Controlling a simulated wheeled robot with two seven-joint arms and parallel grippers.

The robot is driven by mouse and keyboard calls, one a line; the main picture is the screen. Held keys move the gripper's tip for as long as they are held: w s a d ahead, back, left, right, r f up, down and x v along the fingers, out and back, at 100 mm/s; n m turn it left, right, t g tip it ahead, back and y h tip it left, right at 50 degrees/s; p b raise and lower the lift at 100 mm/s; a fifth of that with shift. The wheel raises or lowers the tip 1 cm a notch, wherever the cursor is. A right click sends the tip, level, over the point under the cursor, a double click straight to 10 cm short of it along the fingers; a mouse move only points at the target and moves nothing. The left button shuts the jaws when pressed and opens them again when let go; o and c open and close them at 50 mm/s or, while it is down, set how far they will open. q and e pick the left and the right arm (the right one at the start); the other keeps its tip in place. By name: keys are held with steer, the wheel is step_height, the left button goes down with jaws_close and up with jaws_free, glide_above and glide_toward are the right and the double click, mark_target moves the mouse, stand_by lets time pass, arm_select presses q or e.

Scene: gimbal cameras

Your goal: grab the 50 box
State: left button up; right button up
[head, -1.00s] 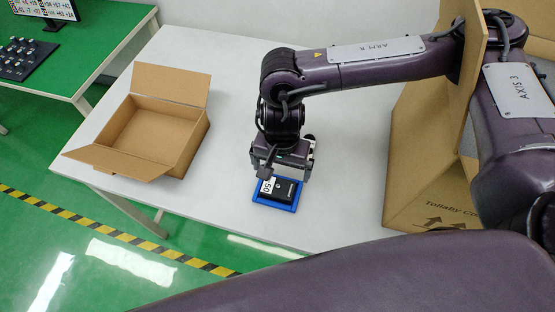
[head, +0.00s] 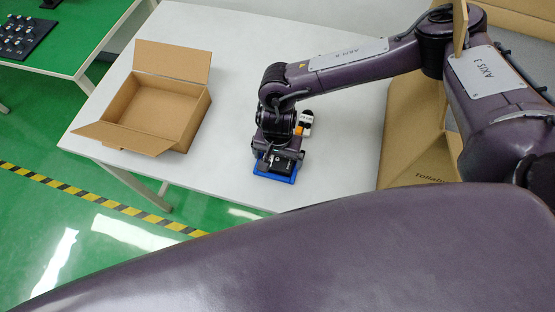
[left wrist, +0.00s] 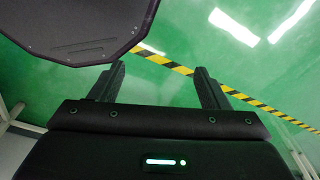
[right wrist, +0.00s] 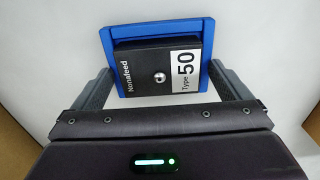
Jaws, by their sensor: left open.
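The 50 box is a black box (right wrist: 155,70) with a white "Type 50" label and a small silver disc on top. It sits in a shallow blue tray (right wrist: 150,29) on the table; the tray also shows in the head view (head: 262,174). My right gripper (head: 277,160) points down over the box and hides much of it there. In the right wrist view my right gripper (right wrist: 158,72) is open, one finger on each side of the box. My left gripper (left wrist: 158,70) is open and empty above the green floor.
An open, empty cardboard box (head: 150,108) stands on the white table (head: 225,90) to the left. A white and orange object (head: 306,120) stands behind my right gripper. A large cardboard carton (head: 410,150) is at right.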

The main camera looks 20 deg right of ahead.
steer(key=c, duration=0.9)
steer(key=shift+r, duration=0.1)
steer(key=shift+c, duration=0.2)
